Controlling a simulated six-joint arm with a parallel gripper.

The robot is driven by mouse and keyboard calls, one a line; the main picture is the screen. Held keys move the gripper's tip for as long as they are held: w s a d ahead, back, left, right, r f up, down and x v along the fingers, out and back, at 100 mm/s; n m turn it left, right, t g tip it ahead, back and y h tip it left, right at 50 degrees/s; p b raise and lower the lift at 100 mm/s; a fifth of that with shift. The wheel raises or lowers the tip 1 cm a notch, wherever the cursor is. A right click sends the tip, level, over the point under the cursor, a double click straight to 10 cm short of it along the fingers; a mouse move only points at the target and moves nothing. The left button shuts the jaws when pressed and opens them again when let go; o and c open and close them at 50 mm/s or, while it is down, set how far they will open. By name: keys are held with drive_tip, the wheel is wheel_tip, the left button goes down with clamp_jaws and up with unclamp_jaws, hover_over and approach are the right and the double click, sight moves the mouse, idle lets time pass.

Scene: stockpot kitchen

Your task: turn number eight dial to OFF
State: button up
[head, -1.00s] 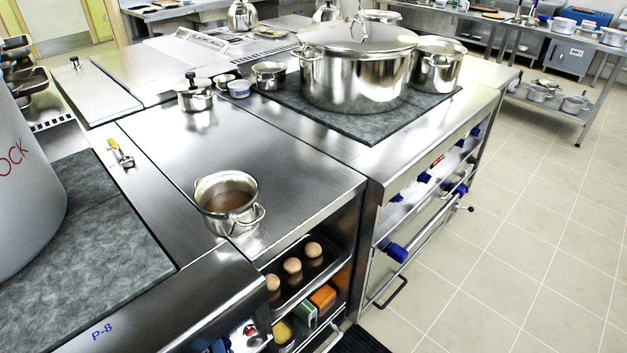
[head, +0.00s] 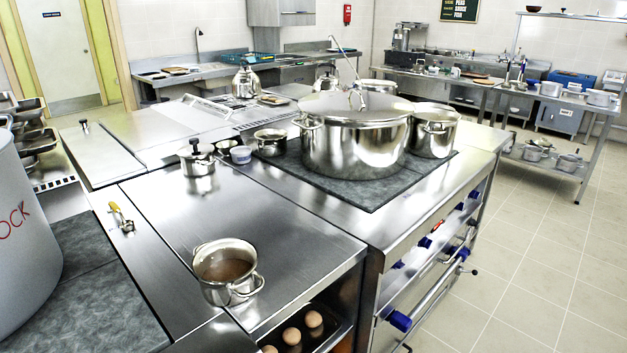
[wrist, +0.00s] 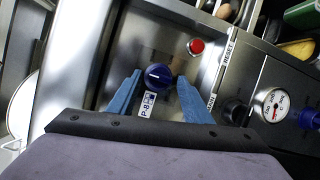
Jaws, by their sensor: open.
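The number eight dial (wrist: 156,77) is a dark blue round knob on the steel front panel in the wrist view. A white P-8 label (wrist: 146,106) is next to it. A pale mark shows on the knob, but I cannot read its setting. My gripper (wrist: 160,80) is open, with one blue finger on each side of the dial. I cannot tell whether either finger touches it. Neither the dial nor my gripper shows in the head view.
A red button (wrist: 196,46) by a RESET label (wrist: 229,48) sits near the dial. A gauge (wrist: 272,104) and another blue knob (wrist: 311,118) are to the right. In the head view, a small pot (head: 226,272) stands on the counter and a large stockpot (head: 355,140) behind it.

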drive_tip(key=shift+s+d, duration=1.75)
drive_tip(key=shift+d, duration=0.05)
drive_tip(key=shift+p, duration=0.3)
